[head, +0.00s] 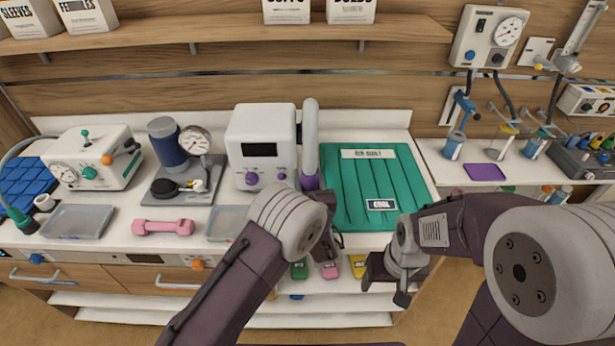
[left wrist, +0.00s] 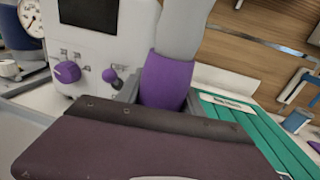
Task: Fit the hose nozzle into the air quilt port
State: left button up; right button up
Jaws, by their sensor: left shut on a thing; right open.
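The white hose (head: 311,125) rises beside the white blower unit (head: 262,135) and ends in a purple nozzle (head: 309,182). My left gripper (head: 318,196) is shut on this nozzle, just right of the unit. The nozzle is also between the fingers in the left wrist view (left wrist: 167,80); its lower end is hidden by the gripper body. The green air quilt (head: 372,190) lies flat just right of the nozzle. I cannot make out its port. My right gripper (head: 385,287) is open and empty in front of the counter, below the quilt's near edge.
A pink dumbbell (head: 163,227), a grey tray (head: 77,222) and a gauge pump (head: 185,165) stand to the left. A blue quilt (head: 25,185) and a green-tipped hose lie at far left. A purple pad (head: 485,172) is at right. A shelf (head: 230,38) runs above.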

aim_at(308, 188)
pick_arm(q)
jog(key=shift+f, duration=0.55)
jog(key=shift+f+b, duration=1.75)
jog(key=shift+b, duration=0.2)
jog(key=o, duration=1.4)
jog(key=s, duration=0.3)
jog(key=s+d, duration=0.1)
jog(key=s, duration=0.1)
jog(key=s+b, duration=0.1)
jog(key=s, duration=0.2)
jog(key=shift+s+d, duration=0.25)
jog(key=shift+s, duration=0.25)
jog(key=shift+r, duration=0.1)
